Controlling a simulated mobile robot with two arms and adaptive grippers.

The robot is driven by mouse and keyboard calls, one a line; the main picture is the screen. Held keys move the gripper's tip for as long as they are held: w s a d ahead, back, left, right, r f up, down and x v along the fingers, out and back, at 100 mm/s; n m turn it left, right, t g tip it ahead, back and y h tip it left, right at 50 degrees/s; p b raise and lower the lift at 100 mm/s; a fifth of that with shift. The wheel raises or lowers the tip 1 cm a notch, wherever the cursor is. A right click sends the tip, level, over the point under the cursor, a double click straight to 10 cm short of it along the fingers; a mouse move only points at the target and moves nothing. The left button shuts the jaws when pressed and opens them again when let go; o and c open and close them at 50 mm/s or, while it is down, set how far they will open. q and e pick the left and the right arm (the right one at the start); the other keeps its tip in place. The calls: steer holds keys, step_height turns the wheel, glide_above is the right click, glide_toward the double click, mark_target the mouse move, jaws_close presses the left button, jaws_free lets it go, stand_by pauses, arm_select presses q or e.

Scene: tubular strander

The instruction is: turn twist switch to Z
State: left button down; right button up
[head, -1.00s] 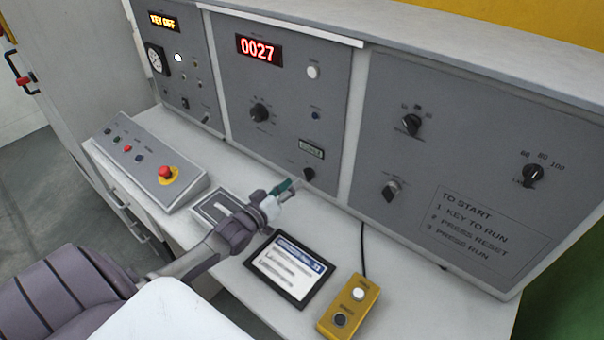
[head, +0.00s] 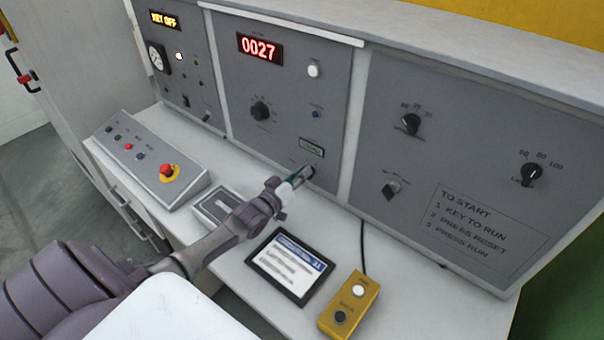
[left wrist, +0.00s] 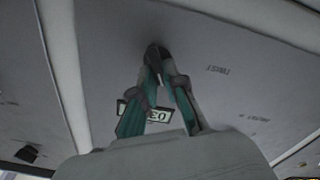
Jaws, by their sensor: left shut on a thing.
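The twist switch (head: 312,171) is a small dark knob low on the middle grey panel, under a small display window (head: 311,147). My left gripper (head: 302,176) reaches it from the lower left and is shut on it, hiding most of the knob in the head view. In the left wrist view, the green-padded fingers of the left gripper (left wrist: 157,62) come together on the dark knob (left wrist: 154,50). The scale marks around the knob and its pointer are too small or covered to read. My right gripper is not in view.
A tablet (head: 290,267) and a yellow two-button box (head: 349,305) lie on the desk below the panels. A sloped button box with a red emergency stop (head: 166,170) stands at left. The right panel (head: 455,140) carries several other knobs.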

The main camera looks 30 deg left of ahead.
mark_target(314, 141)
arm_select(q)
steer(key=shift+m, duration=0.4)
steer(key=m, duration=0.7)
steer(key=d+m+b, duration=0.1)
steer(key=m, duration=0.3)
stand_by(0.7)
steer(key=c, duration=1.2)
jaws_free()
step_height(314, 141, up, 10)
steer(key=shift+f, duration=0.1)
